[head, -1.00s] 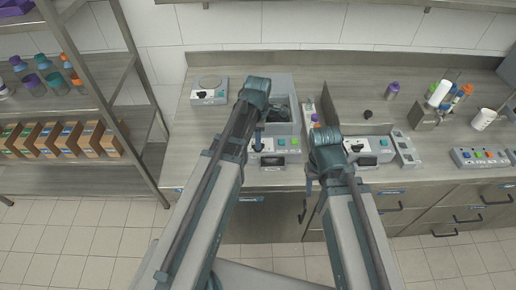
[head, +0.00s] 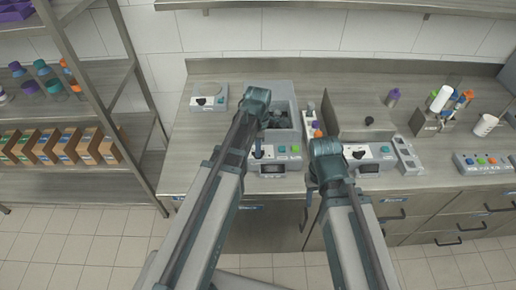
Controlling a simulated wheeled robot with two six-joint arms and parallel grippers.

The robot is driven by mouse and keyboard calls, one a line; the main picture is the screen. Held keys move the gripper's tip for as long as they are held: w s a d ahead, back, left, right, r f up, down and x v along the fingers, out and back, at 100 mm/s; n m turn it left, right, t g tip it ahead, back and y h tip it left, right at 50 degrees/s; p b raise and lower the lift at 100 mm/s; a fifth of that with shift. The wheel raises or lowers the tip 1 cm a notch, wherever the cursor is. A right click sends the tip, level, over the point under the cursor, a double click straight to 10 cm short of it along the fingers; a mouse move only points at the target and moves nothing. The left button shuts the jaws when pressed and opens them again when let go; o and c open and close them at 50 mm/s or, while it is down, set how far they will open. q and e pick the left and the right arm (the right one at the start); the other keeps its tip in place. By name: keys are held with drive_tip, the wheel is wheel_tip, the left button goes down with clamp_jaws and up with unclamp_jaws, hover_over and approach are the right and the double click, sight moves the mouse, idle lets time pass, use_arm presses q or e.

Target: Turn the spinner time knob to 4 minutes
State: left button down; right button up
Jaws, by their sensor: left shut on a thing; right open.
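A grey machine (head: 293,120) with an open dark basin stands at the middle of the bench. Its front panel (head: 290,165) has a small display (head: 271,169) and coloured buttons. My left gripper (head: 258,152) points down at the left end of this panel, shut on what seems to be its knob. The knob is hidden by the fingers, so its setting cannot be read. My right gripper (head: 309,188) is open, beside the bench's front edge, between the two machines and apart from the knobs.
A second machine to the right has a black knob (head: 359,154) and display. A small device (head: 209,97) stands at the back left. A grey rack (head: 406,155), bottle holder (head: 428,122), white mug (head: 485,125) and button box (head: 484,163) are further right. A shelf rack fills the left.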

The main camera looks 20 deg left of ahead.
use_arm(q)
drive_tip(key=shift+m, duration=0.3)
drive_tip(key=m, duration=1.3)
drive_tip(key=shift+m, duration=0.3)
drive_tip(key=m, duration=0.9)
drive_tip(key=shift+m, duration=0.4)
